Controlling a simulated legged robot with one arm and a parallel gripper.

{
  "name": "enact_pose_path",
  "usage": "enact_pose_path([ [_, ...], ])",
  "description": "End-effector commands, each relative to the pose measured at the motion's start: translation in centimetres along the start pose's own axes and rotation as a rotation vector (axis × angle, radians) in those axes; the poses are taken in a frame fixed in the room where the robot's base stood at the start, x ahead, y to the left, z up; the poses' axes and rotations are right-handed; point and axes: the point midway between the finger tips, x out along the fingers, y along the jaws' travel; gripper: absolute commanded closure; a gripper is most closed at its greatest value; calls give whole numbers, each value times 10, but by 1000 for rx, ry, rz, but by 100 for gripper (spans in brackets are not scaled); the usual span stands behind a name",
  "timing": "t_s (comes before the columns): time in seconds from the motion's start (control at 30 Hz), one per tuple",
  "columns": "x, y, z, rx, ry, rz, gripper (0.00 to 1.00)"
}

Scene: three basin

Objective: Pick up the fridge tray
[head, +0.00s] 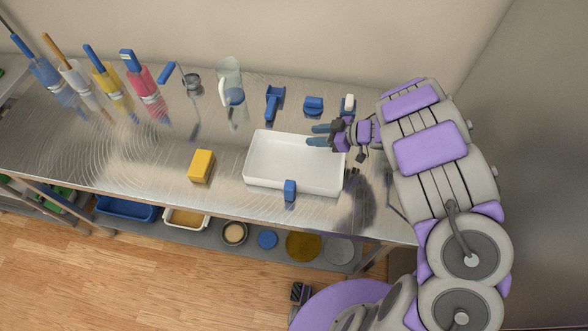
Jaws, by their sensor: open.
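The white rectangular tray (270,178) rests on the metal table, right of the middle; I take it to be the fridge tray. My gripper (315,135) reaches in from the right with its blue-tipped fingers over the tray's back right corner. The fingers are apart and hold nothing. I cannot tell whether they touch the tray's rim. A small blue object (290,190) is at the tray's front wall and covers a bit of it. The tray's back right corner is partly hidden by my gripper.
A yellow block (202,166) lies left of the tray. Behind stand a clear pitcher (231,90), a blue tool (274,102), a blue item (313,105) and a white bottle (347,104). Several colored brushes stand at the left. The metal table (100,165) is clear at left front.

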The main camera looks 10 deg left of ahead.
Motion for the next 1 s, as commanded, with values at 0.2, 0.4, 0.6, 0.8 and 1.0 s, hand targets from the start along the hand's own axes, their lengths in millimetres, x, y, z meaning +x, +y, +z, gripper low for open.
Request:
enact_pose_path([
  [0.2, 16, -1, 2, 2, 3, -2, 59],
  [0.4, 16, 0, 2, 2, 3, 0, 59],
  [0.6, 18, 0, 1, 2, 0, 0, 78],
  [0.8, 18, 0, 2, 2, 0, 0, 97],
  [1.0, 18, 0, 2, 2, 0, 0, 100],
])
